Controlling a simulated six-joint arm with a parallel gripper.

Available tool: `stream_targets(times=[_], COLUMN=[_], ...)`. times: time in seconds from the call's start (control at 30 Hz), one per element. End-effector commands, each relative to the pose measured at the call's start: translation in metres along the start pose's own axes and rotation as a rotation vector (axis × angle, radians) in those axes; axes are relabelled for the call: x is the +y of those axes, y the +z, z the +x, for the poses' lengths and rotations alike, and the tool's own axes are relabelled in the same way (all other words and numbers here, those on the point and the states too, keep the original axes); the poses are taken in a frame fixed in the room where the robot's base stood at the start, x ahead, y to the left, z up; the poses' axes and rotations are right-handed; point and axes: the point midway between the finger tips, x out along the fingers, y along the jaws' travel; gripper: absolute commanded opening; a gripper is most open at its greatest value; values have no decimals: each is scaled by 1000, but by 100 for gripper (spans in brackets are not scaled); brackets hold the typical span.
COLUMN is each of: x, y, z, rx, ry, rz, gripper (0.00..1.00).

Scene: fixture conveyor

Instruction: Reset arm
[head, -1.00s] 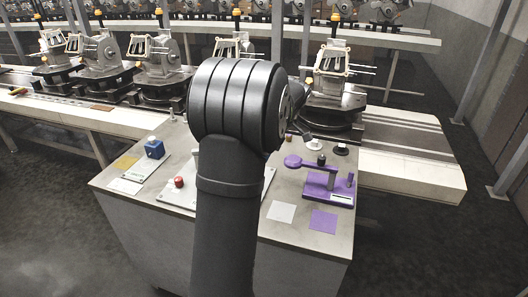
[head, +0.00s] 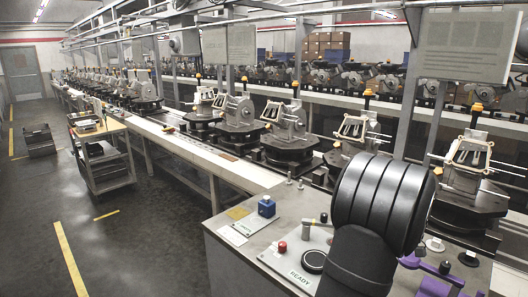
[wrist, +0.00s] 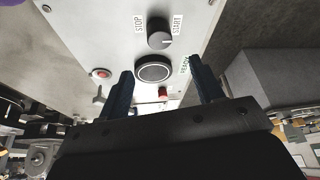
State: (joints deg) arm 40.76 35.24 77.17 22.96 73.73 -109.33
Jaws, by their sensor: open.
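My gripper (wrist: 160,90) shows in the wrist view with its two dark fingers apart and nothing between them. Beyond the fingertips is a light control panel with a STOP/START knob (wrist: 160,38), a round black button (wrist: 153,70) and small red buttons. In the head view my arm's large black joint covers part of the workbench (head: 235,262), and the gripper is hidden there. The panel marked READY (head: 285,268) shows left of the joint, with a red button (head: 281,247) and a black round button (head: 314,261).
A blue block (head: 266,206) stands on the bench's left part. A purple fixture (head: 440,278) is right of my arm. Behind runs a conveyor (head: 210,160) with several machine fixtures. A cart (head: 106,165) stands far left. The floor between cart and bench is clear.

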Motion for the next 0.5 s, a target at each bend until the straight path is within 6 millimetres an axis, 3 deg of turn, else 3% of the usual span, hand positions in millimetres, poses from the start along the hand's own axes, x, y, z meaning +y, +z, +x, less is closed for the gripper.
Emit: stream_targets(times=[0.2, 0.5], x=[0, 0], y=[0, 0], z=[46, 98], rx=[1, 0], ry=[-4, -2], rz=[-1, 0], gripper=[60, 60])
